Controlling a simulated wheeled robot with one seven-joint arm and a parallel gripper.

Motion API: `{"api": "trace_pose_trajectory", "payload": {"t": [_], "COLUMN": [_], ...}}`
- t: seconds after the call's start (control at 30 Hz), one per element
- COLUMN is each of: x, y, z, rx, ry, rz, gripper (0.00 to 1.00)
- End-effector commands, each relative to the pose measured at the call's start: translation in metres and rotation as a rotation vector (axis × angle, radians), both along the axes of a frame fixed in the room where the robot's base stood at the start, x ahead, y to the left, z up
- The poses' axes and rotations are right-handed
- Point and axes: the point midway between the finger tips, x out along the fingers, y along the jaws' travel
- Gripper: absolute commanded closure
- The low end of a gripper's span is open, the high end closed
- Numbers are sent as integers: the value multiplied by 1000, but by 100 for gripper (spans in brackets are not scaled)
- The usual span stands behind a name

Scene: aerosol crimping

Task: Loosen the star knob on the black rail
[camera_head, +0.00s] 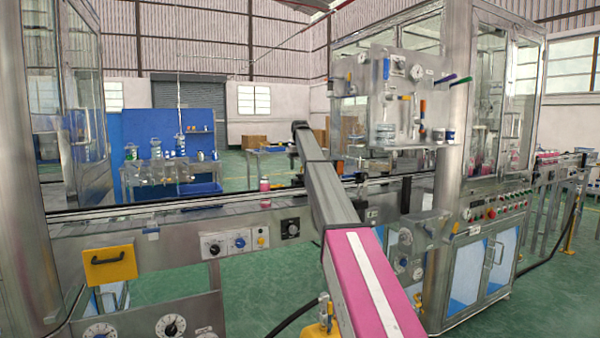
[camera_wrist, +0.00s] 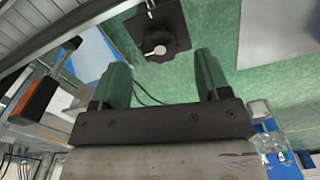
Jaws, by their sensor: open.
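My gripper (camera_wrist: 160,78) is open and empty in the wrist view, its two dark fingers well apart. A black rail (camera_head: 180,208) runs along the conveyor in the head view. I cannot pick out a star knob on it for certain.
The conveyor front (camera_head: 240,222) carries several dials and a black switch plate (camera_head: 290,228). A glass-walled machine (camera_head: 497,105) stands at the right. A pink can (camera_head: 264,185) is by the conveyor.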

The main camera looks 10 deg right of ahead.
Motion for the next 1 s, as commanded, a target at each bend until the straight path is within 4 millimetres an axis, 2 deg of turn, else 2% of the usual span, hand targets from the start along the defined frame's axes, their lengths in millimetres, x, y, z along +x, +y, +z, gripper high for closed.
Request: {"api": "trace_pose_trajectory", "payload": {"t": [0.1,0.3,1.0], "x": [1,0,0], "y": [0,0,0], "z": [21,41,42], "rx": [0,0,0], "ry": [0,0,0], "rz": [0,0,0], "gripper": [30,30,30]}}
